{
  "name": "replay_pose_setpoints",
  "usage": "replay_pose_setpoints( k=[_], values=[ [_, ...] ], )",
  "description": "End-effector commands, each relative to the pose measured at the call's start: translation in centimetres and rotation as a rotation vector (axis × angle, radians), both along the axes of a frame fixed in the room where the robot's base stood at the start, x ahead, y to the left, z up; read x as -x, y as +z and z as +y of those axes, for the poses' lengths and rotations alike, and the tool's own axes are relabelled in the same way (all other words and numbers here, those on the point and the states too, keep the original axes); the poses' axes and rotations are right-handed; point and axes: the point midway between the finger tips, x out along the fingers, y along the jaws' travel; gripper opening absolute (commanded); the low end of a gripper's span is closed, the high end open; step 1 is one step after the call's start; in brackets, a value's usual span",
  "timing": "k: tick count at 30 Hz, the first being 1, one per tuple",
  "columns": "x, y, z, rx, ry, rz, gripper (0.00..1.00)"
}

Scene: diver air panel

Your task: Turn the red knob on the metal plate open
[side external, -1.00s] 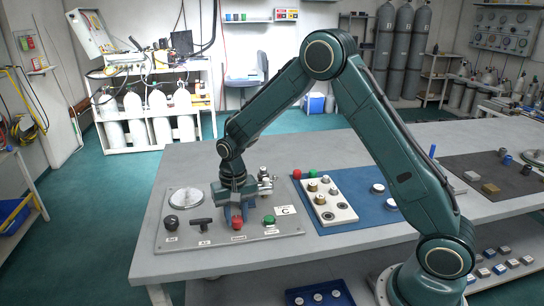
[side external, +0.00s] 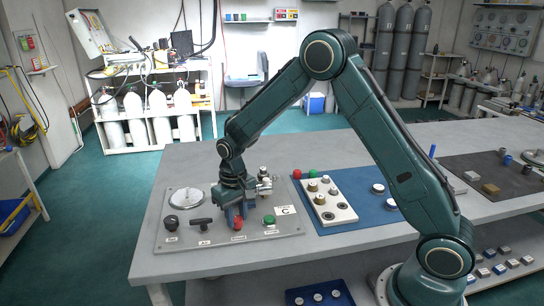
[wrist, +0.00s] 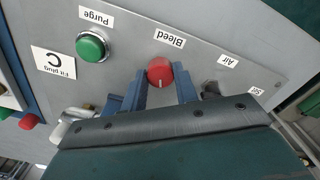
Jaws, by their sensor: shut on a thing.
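The exact finger contact is small and hard to make out.
Left of the red knob are a black T-handle (side external: 201,222) and a black round knob (side external: 171,222). A green button (side external: 269,220) is close on its right. A round gauge (side external: 186,199) and metal fittings (side external: 264,184) are farther back. A blue mat (side external: 352,182) lies right.

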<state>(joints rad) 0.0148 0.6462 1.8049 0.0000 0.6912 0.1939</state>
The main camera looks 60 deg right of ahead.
Motion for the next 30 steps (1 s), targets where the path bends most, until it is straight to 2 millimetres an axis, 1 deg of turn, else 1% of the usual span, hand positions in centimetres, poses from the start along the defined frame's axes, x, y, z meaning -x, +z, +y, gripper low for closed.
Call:
replay_pose_setpoints(
  k=[21,30],
  values=[
    [-0.09,0.08,-0.04,0.0,0.678,-0.003,0.07],
    [-0.12,0.09,-0.05,0.0,0.912,-0.004,0.07]
  ],
)
